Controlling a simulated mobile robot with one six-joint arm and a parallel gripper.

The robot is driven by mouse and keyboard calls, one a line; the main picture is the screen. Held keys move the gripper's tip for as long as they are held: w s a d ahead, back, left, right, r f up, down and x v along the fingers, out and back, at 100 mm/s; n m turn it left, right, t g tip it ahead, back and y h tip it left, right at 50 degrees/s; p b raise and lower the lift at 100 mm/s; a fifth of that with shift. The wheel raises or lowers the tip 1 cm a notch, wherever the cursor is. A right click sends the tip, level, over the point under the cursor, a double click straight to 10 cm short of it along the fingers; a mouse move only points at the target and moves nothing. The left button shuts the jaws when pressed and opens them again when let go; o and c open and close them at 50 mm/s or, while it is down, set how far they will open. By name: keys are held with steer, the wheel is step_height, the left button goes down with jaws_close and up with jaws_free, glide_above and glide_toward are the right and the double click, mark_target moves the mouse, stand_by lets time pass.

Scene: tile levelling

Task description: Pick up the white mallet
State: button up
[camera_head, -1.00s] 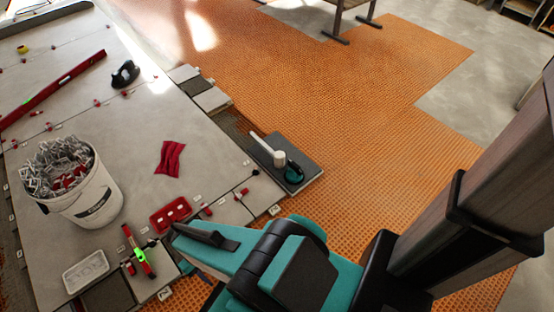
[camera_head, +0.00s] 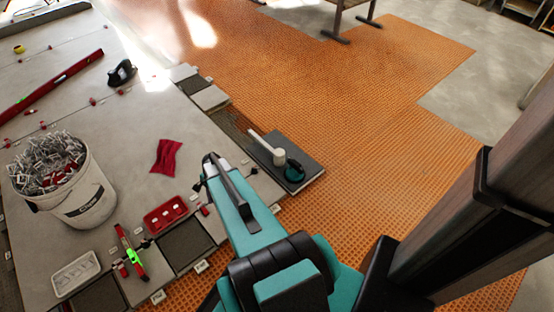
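The white mallet (camera_head: 278,156) lies on a dark grey tile (camera_head: 312,168) at the right edge of the tiled floor. Its pale handle points to the upper left and its head is toward the tile's middle. A black and teal suction cup (camera_head: 294,171) sits right beside the head. My gripper (camera_head: 209,164) is to the left of the mallet, apart from it in the picture. The fingers are small and partly hidden by my arm, so I cannot tell whether they are open or shut.
A white bucket of clips (camera_head: 90,204) stands at left. A red tray (camera_head: 166,214), a red cloth (camera_head: 166,156), a green-lit level (camera_head: 131,255) and a clear tray (camera_head: 75,273) lie nearby. The orange matting (camera_head: 350,110) to the right is largely clear.

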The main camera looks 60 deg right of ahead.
steer(key=w+d+m+t+b, duration=0.15)
steer(key=d+m, duration=0.35)
steer(key=d, duration=0.7)
steer(key=m+t+h+b, duration=0.3)
steer(key=m+b, duration=0.1)
steer(key=m, duration=1)
glide_toward(271, 149)
steer(key=v, duration=0.3)
steer(key=shift+w+a+g, duration=0.2)
steer(key=shift+w+g, duration=0.05)
steer(key=shift+w, duration=0.05)
steer(key=shift+b+x, duration=1.8)
steer(key=shift+x, duration=2.5)
steer(key=shift+d, duration=0.1)
steer(key=shift+f, duration=0.1)
